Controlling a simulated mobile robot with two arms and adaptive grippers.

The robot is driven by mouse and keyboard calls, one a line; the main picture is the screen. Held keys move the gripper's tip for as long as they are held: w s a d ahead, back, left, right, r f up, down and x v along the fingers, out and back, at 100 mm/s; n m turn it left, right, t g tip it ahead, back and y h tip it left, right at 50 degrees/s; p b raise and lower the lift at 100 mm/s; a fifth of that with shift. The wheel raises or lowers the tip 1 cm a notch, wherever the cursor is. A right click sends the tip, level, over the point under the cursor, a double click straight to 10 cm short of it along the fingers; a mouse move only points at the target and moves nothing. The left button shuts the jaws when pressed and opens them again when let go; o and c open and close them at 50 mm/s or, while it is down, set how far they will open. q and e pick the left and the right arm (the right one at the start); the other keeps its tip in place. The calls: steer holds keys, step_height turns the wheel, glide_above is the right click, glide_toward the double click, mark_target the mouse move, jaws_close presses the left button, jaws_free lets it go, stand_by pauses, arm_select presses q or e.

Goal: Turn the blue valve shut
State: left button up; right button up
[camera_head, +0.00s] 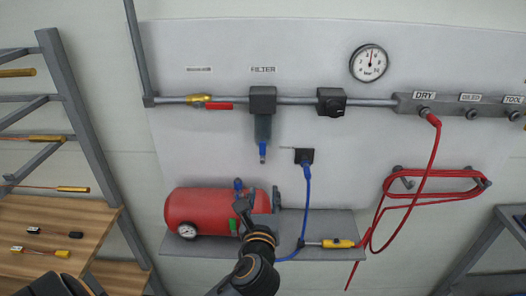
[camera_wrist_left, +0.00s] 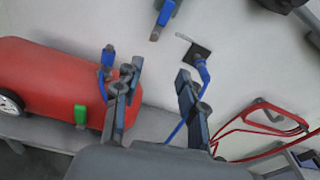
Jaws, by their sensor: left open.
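A blue valve-like fitting (camera_head: 238,185) stands on top of the red air tank (camera_head: 205,208); in the left wrist view the blue fitting (camera_wrist_left: 107,57) is just left of my left finger, apart or barely clear of it; contact cannot be told. Another blue tip (camera_head: 263,150) hangs under the filter, and this blue tip also shows at the top of the left wrist view (camera_wrist_left: 165,14). My left gripper (camera_head: 260,200) is open and empty in front of the tank's right end; its spread fingers also show in the left wrist view (camera_wrist_left: 157,90). My right gripper is out of view.
A blue hose (camera_head: 306,200) runs from a black wall socket (camera_head: 304,156) down to the grey shelf (camera_head: 335,225), right of my gripper. A yellow tool (camera_head: 338,243) lies there. A red hose (camera_head: 430,195) hangs coiled at right. A green part (camera_wrist_left: 81,114) sits on the tank's front.

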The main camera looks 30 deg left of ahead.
arm_select(q)
step_height(320, 180, up, 4)
steer(key=m+y, duration=0.1)
steer(key=p, duration=0.3)
glide_toward(262, 148)
steer(key=x, duration=0.7)
steer(key=shift+w+a, duration=0.25)
steer(key=shift+w, duration=0.3)
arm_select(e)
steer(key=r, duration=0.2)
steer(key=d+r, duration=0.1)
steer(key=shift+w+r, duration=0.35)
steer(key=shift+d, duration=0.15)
arm_select(q)
jaws_close()
